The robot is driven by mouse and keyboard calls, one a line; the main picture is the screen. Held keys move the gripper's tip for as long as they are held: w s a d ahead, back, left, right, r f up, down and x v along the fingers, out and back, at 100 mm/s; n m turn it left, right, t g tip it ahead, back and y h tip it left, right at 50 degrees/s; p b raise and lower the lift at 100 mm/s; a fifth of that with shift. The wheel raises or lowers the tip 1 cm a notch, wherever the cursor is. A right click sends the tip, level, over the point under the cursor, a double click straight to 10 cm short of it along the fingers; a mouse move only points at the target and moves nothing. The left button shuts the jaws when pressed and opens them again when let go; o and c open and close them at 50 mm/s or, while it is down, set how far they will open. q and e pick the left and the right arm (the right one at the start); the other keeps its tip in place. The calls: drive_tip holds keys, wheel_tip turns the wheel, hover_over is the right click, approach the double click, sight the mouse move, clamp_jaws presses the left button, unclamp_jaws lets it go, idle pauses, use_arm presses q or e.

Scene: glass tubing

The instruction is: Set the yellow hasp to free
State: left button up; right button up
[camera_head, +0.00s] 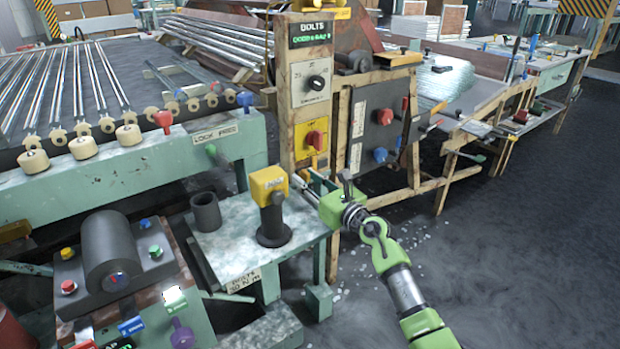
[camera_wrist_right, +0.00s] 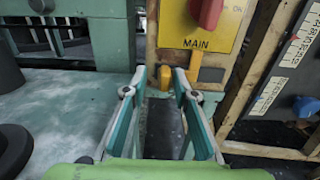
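The yellow MAIN plate with its red switch (camera_head: 316,138) is on the wooden post; the plate also shows at the top of the right wrist view (camera_wrist_right: 205,25). Just below it is a small yellow part that looks like the hasp (camera_head: 314,161). My left gripper is not in view.
A bench (camera_head: 225,245) holds a black tool with a yellow head (camera_head: 272,205) and a dark cup (camera_head: 206,212), left of my right gripper. A black panel with red and blue knobs (camera_head: 383,125) is right of the post. Open floor (camera_head: 520,250) lies right.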

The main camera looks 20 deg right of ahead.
drive_tip(key=shift+d, duration=0.15)
drive_tip(key=v, duration=1.2)
drive_tip(key=shift+r, duration=0.1)
